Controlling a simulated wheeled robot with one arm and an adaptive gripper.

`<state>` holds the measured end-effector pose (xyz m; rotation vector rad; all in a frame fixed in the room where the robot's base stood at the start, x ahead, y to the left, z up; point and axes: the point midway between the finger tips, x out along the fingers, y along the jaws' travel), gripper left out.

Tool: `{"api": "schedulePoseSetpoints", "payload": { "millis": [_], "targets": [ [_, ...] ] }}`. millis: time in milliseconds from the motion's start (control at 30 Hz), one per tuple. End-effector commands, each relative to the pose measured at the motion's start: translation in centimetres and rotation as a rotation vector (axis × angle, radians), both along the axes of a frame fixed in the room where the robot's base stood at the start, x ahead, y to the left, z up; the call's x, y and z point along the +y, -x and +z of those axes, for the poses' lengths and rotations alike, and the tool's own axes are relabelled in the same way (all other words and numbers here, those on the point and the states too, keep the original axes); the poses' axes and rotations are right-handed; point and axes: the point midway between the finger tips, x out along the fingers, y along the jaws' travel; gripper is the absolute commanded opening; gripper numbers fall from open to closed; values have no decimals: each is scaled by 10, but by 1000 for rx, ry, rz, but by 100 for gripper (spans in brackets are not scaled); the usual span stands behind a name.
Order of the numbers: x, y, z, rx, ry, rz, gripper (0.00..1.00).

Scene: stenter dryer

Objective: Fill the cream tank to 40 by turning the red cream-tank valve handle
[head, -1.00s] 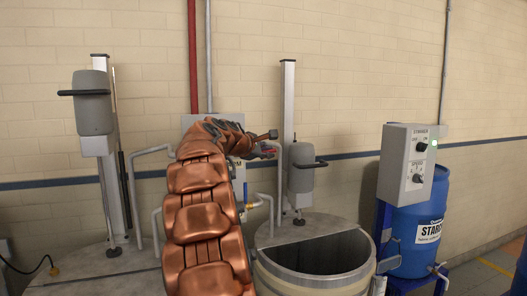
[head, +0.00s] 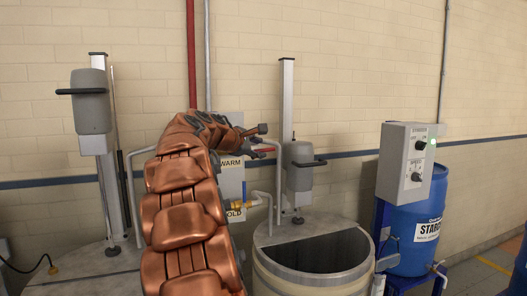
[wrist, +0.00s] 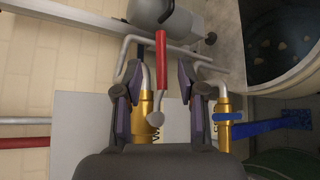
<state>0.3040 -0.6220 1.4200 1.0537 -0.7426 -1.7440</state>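The red valve handle (wrist: 161,58) lies between the two fingers of my gripper (wrist: 160,78) in the wrist view. The fingers are spread, with a gap showing on each side of the handle. Its grey hub and brass valve body (wrist: 152,112) sit lower, partly hidden by the gripper. In the head view my gripper (head: 264,142) is in front of the wall panel, and a bit of the red handle (head: 264,150) shows beside it. The cream tank (head: 312,284) stands below and right, its lid half open. No level reading is legible.
A second brass valve with a blue handle (wrist: 280,122) is right of my gripper in the wrist view. The panel (head: 231,178) reads WARM. Grey mixer motors stand left (head: 91,103) and right (head: 300,168). A control box (head: 406,160) and blue starch barrel (head: 420,220) are further right.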

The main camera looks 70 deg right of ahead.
Motion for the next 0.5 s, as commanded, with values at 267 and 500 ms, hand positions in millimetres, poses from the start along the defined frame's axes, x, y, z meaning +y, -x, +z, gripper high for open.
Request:
{"api": "schedulePoseSetpoints", "payload": {
  "millis": [267, 500],
  "targets": [
    [46, -10, 16, 1, -1, 2, 40],
    [65, -14, 21, 1, -3, 1, 40]
  ]
}}
